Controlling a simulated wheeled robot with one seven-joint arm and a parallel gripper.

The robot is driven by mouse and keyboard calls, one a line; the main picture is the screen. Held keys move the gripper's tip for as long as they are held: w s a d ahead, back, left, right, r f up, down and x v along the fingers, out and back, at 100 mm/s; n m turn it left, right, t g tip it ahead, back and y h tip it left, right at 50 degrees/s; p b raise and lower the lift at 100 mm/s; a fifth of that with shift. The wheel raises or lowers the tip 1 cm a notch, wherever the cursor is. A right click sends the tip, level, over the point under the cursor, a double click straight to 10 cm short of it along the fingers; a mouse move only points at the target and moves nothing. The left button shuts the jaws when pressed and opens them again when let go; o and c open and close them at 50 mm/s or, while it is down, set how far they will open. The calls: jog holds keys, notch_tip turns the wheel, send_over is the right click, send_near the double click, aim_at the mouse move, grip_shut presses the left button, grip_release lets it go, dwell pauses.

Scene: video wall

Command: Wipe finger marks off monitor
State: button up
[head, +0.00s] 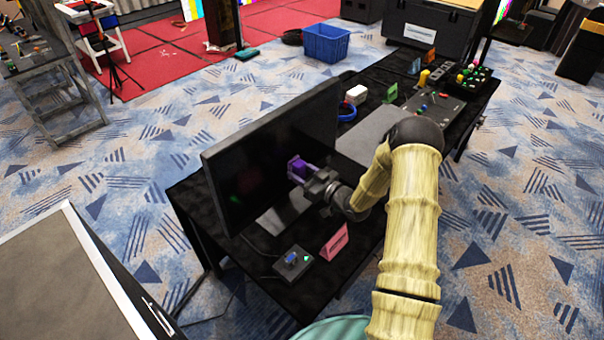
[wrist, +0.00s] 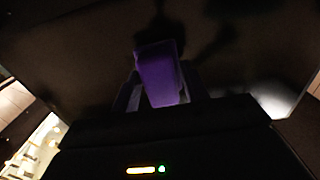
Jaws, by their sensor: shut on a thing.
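The monitor (head: 270,140) stands upright on a black-covered table, its dark screen facing my arm. My gripper (head: 300,172) is in front of the screen, shut on a purple cloth or pad (head: 297,166). In the wrist view the purple pad (wrist: 158,75) sits between the fingers (wrist: 160,95), close to the dark screen (wrist: 80,50). I cannot tell whether the pad touches the screen. A faint reddish patch (head: 249,182) shows on the screen's lower left part. No finger marks can be made out clearly.
The black table (head: 262,270) holds a small control box (head: 293,262), a pink card (head: 335,241), a grey laptop-like slab (head: 368,135), a blue tape roll (head: 347,112) and a switch panel (head: 435,104). A dark case top (head: 50,285) is at the lower left.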

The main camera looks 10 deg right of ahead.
jog(key=shift+w+a+b, duration=0.3)
jog(key=shift+w+a, duration=0.15)
jog(key=shift+w, duration=0.15)
dwell(0.3)
jog(key=shift+w+d+b, duration=0.4)
jog(key=shift+w+d, duration=0.15)
jog(key=shift+d, duration=0.3)
jog(key=shift+w+d+b, duration=0.4)
jog(key=shift+w+d, duration=0.15)
jog(key=shift+d, duration=0.3)
jog(key=shift+w+a+b, duration=0.1)
jog(key=shift+b, duration=0.2)
jog(key=shift+s+a, duration=0.6)
jog(key=shift+a, duration=0.25)
jog(key=shift+s+a, duration=0.6)
jog(key=shift+a, duration=0.2)
